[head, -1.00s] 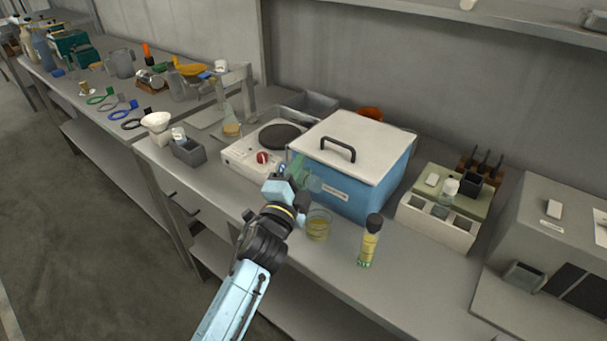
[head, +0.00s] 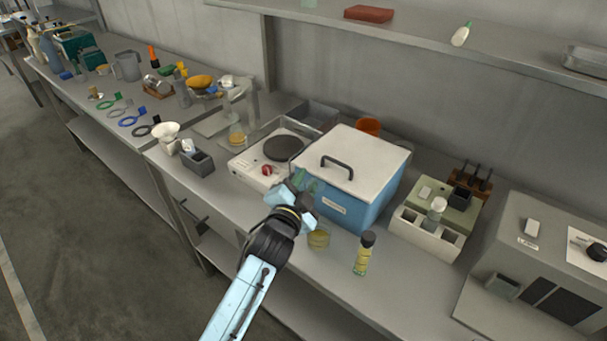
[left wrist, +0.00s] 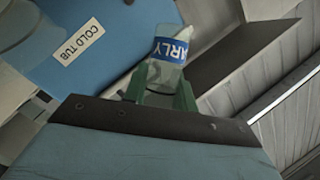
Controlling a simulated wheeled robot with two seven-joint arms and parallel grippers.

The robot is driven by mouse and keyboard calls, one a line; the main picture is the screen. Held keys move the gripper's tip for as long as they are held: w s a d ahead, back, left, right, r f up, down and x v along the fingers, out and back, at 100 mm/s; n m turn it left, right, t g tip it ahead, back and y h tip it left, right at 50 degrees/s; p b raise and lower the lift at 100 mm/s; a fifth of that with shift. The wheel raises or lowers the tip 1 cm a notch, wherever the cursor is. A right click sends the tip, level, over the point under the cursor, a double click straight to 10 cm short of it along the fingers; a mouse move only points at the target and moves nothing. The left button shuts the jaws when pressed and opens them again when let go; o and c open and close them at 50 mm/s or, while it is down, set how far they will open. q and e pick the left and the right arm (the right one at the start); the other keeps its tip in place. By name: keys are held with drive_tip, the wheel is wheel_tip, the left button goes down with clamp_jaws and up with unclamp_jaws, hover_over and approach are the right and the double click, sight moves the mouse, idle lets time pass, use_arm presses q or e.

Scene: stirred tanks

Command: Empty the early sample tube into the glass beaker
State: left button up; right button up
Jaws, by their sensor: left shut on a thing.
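My left gripper (head: 303,186) is shut on the early sample tube, just in front of the blue tub. In the left wrist view the clear tube (left wrist: 170,66) with its blue "EARLY" band sits between the green fingertips (left wrist: 160,92). The tube's contents cannot be made out. The glass beaker (head: 318,240), with yellowish liquid low in it, stands on the bench below and slightly right of the gripper. The gripper is above the bench and apart from the beaker. My right gripper is not in view.
The blue cold tub (head: 370,203) with a white lid stands right behind the gripper. A yellow bottle with a black cap (head: 362,256) stands right of the beaker. A hotplate (head: 262,165) is at left, a white rack (head: 425,233) at right. The bench front right of the bottle is clear.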

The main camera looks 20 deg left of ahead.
sight(314, 189)
use_arm(q)
drive_tip(key=n+p, duration=0.1)
drive_tip(key=d+r+n+g+p, duration=0.1)
drive_tip(key=n+p, duration=0.1)
drive_tip(key=p, duration=0.1)
drive_tip(key=shift+s+d+r+g+h, duration=0.15)
drive_tip(key=shift+s+r+g+h, duration=0.15)
drive_tip(key=shift+s+g, duration=0.1)
drive_tip(key=d+n+p, duration=0.1)
drive_tip(key=p, duration=0.2)
drive_tip(key=r+n+g+h+p, duration=0.1)
drive_tip(key=n+p, duration=0.1)
drive_tip(key=p, duration=0.1)
drive_tip(key=shift+s+d+g+p, duration=0.3)
drive_tip(key=shift+s+d+p, duration=0.05)
drive_tip(key=shift+s, duration=0.05)
drive_tip(key=shift+s+d+r+n+g+h+p, duration=0.2)
drive_tip(key=shift+d+n+g+h+p, duration=0.25)
drive_tip(key=shift+p, duration=0.5)
drive_tip(key=shift+f, duration=0.1)
